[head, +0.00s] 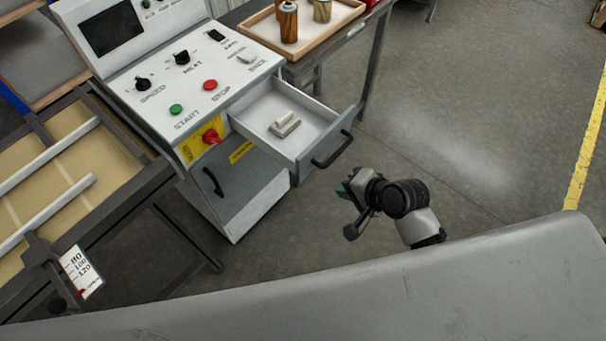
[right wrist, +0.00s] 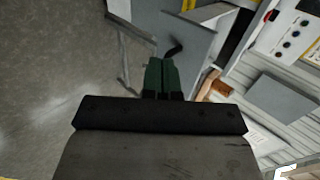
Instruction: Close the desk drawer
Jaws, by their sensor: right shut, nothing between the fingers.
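The desk drawer (head: 311,145) stands pulled out from the control desk (head: 175,75) in the head view. Its grey front carries a dark bar handle (head: 332,149), and a small light grey block (head: 285,124) lies inside. My right gripper (head: 345,188) is just in front of and below the drawer front, apart from it. Its green fingers (right wrist: 160,76) are shut and empty in the right wrist view, with a grey panel and dark handle beyond them. My left gripper does not show in either view.
Below the drawer is a cabinet door (head: 245,185) with its own handle. A framed bench (head: 110,195) is at left. The floor right of the drawer (head: 450,130) is clear.

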